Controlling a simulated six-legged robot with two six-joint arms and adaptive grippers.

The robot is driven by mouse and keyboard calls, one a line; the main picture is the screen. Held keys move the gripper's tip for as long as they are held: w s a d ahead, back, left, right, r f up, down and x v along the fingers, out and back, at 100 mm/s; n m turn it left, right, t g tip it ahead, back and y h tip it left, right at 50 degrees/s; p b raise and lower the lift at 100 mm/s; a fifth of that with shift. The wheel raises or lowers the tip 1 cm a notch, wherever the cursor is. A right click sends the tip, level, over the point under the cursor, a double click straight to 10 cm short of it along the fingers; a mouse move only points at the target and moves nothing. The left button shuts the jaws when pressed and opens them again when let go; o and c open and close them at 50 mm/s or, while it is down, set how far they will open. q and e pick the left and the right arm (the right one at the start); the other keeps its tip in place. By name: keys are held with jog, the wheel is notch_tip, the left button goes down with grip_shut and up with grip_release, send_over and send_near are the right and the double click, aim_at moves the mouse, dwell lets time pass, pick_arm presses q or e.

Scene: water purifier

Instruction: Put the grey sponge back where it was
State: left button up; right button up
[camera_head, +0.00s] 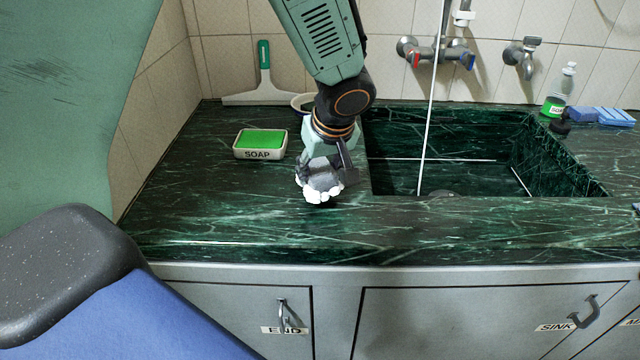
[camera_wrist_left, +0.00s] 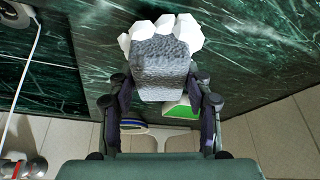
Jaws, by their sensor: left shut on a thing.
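My left gripper (camera_head: 325,160) is shut on the grey sponge (camera_head: 323,181), pointing down over the dark green marble counter (camera_head: 215,205), left of the sink. In the left wrist view the grey sponge (camera_wrist_left: 160,66) sits between the two dark fingers of the left gripper (camera_wrist_left: 160,92). White lumps show along the sponge's far end. The head view does not show clearly whether the sponge touches the counter. My right gripper is not in view.
A soap dish (camera_head: 260,145) with green soap stands left of my gripper. A round bowl (camera_head: 303,103) sits behind the arm. A squeegee (camera_head: 263,75) leans on the wall. The sink (camera_head: 450,150) opens to the right; a bottle (camera_head: 560,90) and blue sponges (camera_head: 612,116) lie beyond it.

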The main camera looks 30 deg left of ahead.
pick_arm(q)
jog(key=f, duration=0.1)
jog(key=f+b, duration=0.1)
jog(key=f, duration=0.1)
jog(key=shift+s+a, duration=0.15)
jog(key=shift+s, duration=0.2)
jog(key=shift+w+f, duration=0.1)
jog(key=shift+w, duration=0.1)
jog(key=o, duration=0.6)
jog(key=shift+w, duration=0.1)
jog(key=o, duration=0.4)
jog(key=shift+s, duration=0.2)
jog(key=shift+w, duration=0.15)
jog(key=p+v, duration=0.4)
jog(key=v, duration=0.8)
